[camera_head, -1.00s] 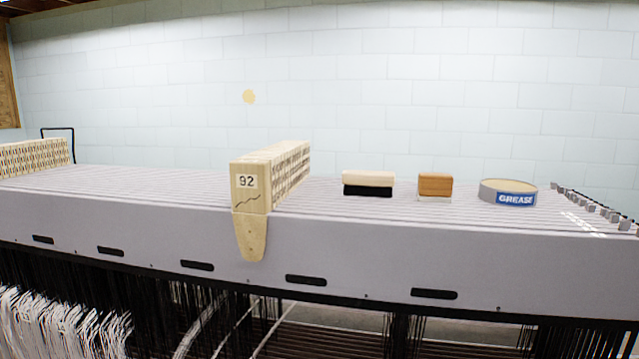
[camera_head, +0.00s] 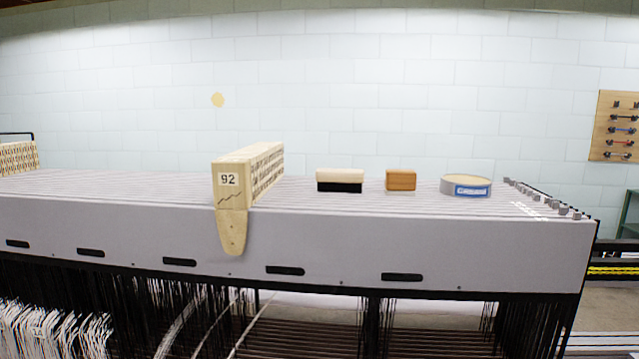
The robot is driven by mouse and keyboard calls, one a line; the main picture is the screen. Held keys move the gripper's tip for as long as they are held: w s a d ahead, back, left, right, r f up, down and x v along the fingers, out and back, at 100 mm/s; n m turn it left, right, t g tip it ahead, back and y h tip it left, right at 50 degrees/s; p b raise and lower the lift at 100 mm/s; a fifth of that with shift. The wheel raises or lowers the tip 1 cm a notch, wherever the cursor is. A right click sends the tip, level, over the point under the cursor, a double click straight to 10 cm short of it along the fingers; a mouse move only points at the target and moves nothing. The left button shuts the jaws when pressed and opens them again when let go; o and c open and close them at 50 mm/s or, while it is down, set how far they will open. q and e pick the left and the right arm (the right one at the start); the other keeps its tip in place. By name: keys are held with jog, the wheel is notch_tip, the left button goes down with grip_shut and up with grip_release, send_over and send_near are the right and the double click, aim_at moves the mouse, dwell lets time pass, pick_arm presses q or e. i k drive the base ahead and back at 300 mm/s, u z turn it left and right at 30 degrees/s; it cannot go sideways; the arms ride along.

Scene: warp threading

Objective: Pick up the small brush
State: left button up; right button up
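Two brush-like blocks stand on the ridged grey top of the loom (camera_head: 110,182). The smaller one (camera_head: 401,180) has a brown wooden body, with a thin pale strip along its bottom. The larger brush (camera_head: 340,180) has a cream body over black bristles and sits just to its left, with a gap between them. Neither of my grippers shows in the view.
A tall wooden block marked 92 (camera_head: 231,195) stands left of the brushes and hangs over the front edge. A round grease tin (camera_head: 466,186) sits to the right, near a row of small grey pegs (camera_head: 545,200). A tool board (camera_head: 617,127) hangs on the wall.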

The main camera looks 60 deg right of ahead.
aim_at(333, 181)
jog(key=k, duration=1.05)
jog(key=z, duration=1.2)
jog(key=i, duration=0.45)
jog(key=z, duration=0.05)
